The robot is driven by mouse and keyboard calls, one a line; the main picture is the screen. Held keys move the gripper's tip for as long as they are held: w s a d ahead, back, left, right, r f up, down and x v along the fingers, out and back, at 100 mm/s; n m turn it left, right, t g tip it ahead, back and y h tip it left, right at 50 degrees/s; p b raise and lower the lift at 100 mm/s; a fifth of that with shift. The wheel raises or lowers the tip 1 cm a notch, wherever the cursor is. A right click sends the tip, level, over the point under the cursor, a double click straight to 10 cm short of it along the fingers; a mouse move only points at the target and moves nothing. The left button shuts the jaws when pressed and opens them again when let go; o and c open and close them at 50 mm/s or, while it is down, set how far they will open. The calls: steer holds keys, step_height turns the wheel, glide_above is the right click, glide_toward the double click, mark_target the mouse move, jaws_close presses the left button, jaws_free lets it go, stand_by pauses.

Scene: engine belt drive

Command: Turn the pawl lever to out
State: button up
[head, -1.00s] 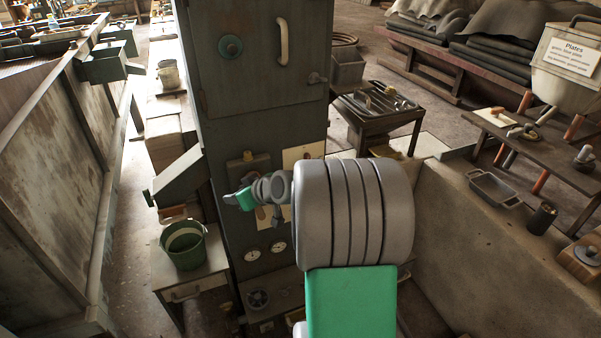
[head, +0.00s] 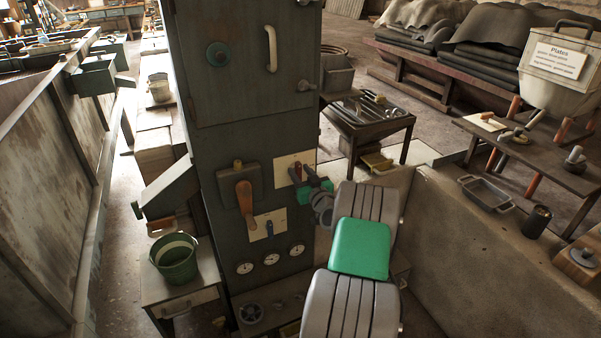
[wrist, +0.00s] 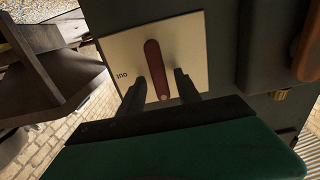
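The pawl lever is a red-brown handle (wrist: 153,62) on a cream plate (wrist: 187,35) marked "OUT" at one side. In the wrist view the lever stands nearly upright, leaning slightly, with the lettering to its left. In the head view the plate (head: 284,164) is on the dark cabinet front, and the lever is partly hidden by my gripper (head: 304,174). In the wrist view my gripper (wrist: 160,78) is open, its two dark fingers on either side of the lever's lower end. A gap shows on both sides; I cannot tell whether either finger touches.
A larger orange-brown lever (head: 245,204) on a grey box is left of the plate. A green bucket (head: 175,258) stands on a side table at left.

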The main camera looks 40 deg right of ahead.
steer(key=shift+c, duration=0.6)
jaws_close()
steer(key=m+b, duration=0.2)
steer(key=m, duration=0.1)
steer(key=shift+d+f+m+b, duration=0.2)
steer(key=shift+m+b, duration=0.1)
steer(key=shift+b, duration=0.05)
steer(key=m, duration=0.3)
steer(key=m+b, duration=0.1)
steer(key=m, duration=0.2)
steer(key=m+b, duration=0.1)
steer(key=m, duration=0.3)
steer(key=shift+s+d+f, duration=0.2)
steer(key=shift+d+f, duration=0.05)
steer(key=shift+d, duration=0.15)
steer(key=shift+f+m, duration=0.15)
steer(key=shift+m, duration=0.95)
steer(key=shift+f+m, duration=0.1)
steer(key=shift+m, duration=1)
